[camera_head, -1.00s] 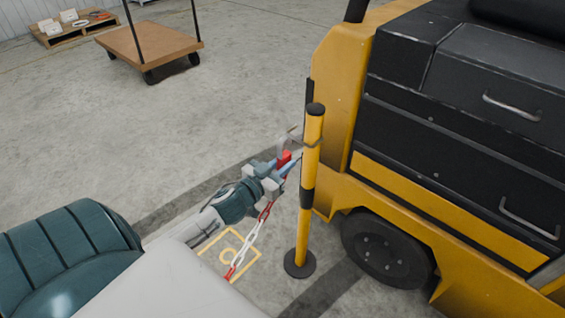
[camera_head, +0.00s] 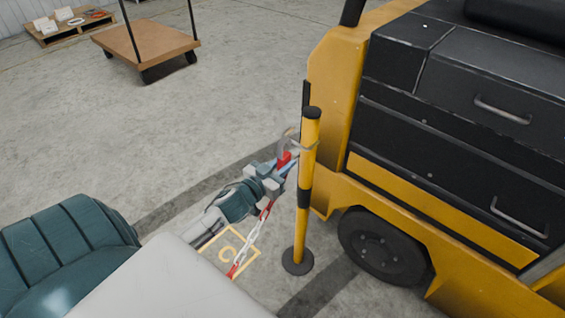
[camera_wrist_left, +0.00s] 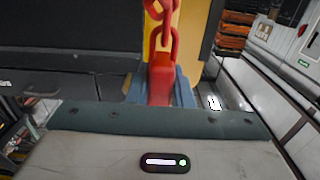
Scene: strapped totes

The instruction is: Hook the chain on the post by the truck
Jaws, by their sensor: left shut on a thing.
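The yellow and black post (camera_head: 306,190) stands upright on a round black base beside the truck (camera_head: 340,70). My left gripper (camera_head: 286,163) is just left of the post's upper part, shut on the red end of the chain (camera_head: 284,158). The chain's red and white links hang below the gripper toward the floor. In the left wrist view, the red end of the chain (camera_wrist_left: 161,78) sits between the blue fingertips, with red links above it. A ring or hook shows at the post near the gripper; whether the chain touches it I cannot tell. My right gripper is not in view.
The yellow and black truck fills the right side, with its wheel (camera_head: 384,246) close to the post's base. A flat cart (camera_head: 150,45) and a pallet with small items (camera_head: 75,28) stand far back left. The floor between is clear.

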